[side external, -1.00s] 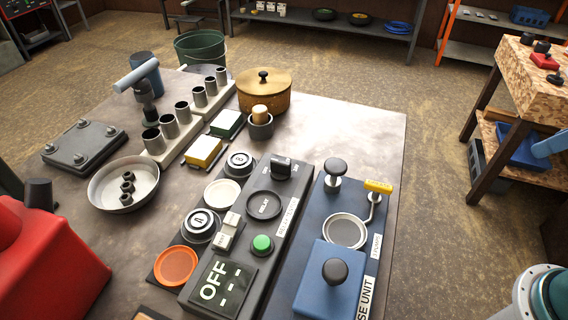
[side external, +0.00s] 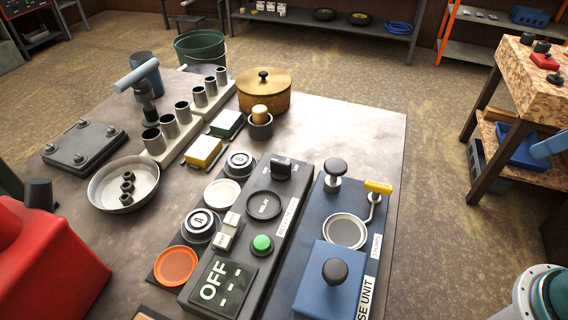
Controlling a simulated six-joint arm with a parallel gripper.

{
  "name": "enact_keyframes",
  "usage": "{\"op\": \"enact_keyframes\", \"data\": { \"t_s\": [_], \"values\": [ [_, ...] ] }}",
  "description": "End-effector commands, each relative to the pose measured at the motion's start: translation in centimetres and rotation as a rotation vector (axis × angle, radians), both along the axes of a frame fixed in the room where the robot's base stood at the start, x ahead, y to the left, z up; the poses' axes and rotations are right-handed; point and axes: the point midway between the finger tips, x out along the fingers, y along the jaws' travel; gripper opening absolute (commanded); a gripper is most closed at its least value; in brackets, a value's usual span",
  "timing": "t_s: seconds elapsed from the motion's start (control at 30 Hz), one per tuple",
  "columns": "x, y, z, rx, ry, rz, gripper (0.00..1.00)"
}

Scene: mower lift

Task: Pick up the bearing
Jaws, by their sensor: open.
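I cannot tell for sure which thing is the bearing. Two round metal-rimmed pieces, one (side external: 239,162) farther back and one (side external: 202,223) nearer, sit left of the dark control panel and could be it or could be part of the equipment. Small dark ring-like pieces (side external: 127,187) lie together in a round metal dish (side external: 96,197) on the left. My gripper is not in view.
The panel's display (side external: 218,286) reads OFF, with a green button (side external: 262,244) beside it. A blue unit (side external: 322,283) stands to its right. A rack of metal cylinders (side external: 170,126), a lidded brown pot (side external: 263,95) and a red block (side external: 50,262) stand around. The table's back right is clear.

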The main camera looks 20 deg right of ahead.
Motion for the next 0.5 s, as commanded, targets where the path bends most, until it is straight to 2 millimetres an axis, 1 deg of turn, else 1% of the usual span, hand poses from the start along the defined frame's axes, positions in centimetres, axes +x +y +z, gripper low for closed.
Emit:
{"op": "enact_keyframes", "data": {
  "t_s": [0.27,0.37,0.5],
  "values": [
    [0.4,0.1,0.4,-0.007,0.003,0.022,0.58],
    [1.1,0.4,1.1,-0.021,0.012,0.062,0.58],
    [2.9,1.2,2.8,-0.056,0.030,0.163,0.58]
  ]
}}
